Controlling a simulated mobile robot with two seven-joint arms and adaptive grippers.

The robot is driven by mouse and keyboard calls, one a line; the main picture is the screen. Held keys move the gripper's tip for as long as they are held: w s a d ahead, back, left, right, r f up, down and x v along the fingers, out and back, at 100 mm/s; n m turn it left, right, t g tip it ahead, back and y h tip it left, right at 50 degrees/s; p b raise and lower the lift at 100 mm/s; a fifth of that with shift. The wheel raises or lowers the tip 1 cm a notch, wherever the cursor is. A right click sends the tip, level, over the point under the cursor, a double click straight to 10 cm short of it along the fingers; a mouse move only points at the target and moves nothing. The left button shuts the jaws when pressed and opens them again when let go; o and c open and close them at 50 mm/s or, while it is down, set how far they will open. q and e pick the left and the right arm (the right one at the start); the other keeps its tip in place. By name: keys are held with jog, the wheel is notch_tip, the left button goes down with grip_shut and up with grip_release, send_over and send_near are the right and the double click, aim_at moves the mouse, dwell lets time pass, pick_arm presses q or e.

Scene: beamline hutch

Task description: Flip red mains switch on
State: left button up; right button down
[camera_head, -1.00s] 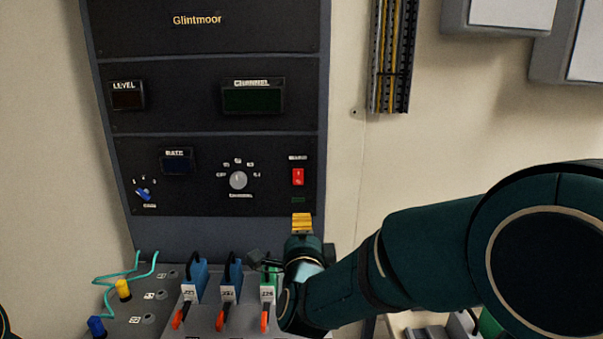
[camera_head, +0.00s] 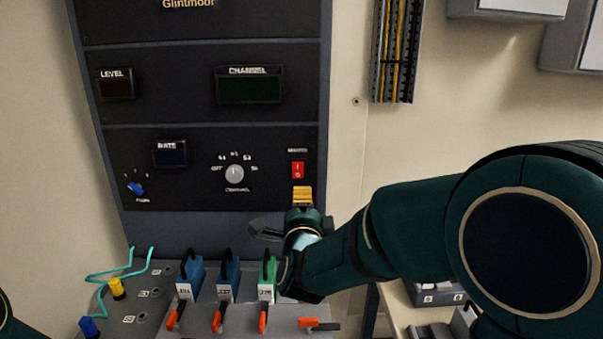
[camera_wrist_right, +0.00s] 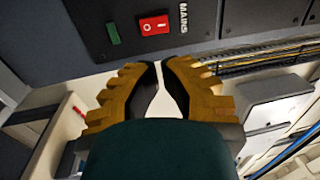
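The red mains switch (camera_head: 297,170) is a small rocker with white marks on the right side of the black panel. It also shows in the right wrist view (camera_wrist_right: 153,25), beside the MAINS label and a dark green indicator (camera_wrist_right: 113,33). Which way the rocker is tipped I cannot tell. My right gripper (camera_head: 302,189) is just below the switch in the head view, apart from it. In the wrist view its yellow ribbed fingers (camera_wrist_right: 160,64) have their tips together, with nothing between them. The gripper hides the indicator in the head view. My left gripper is out of view.
The panel also carries a grey selector knob (camera_head: 234,174), a blue knob (camera_head: 136,188) and dark displays. Below, a sloped console holds blue connectors (camera_head: 190,277), a green connector (camera_head: 267,272) and orange levers. A cable duct (camera_head: 398,50) runs on the wall at right.

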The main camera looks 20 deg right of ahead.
aim_at(301, 168)
jog(key=x, duration=1.1)
jog(key=shift+w+d, duration=0.1)
jog(key=shift+w, duration=0.15)
jog(key=shift+r, duration=0.1)
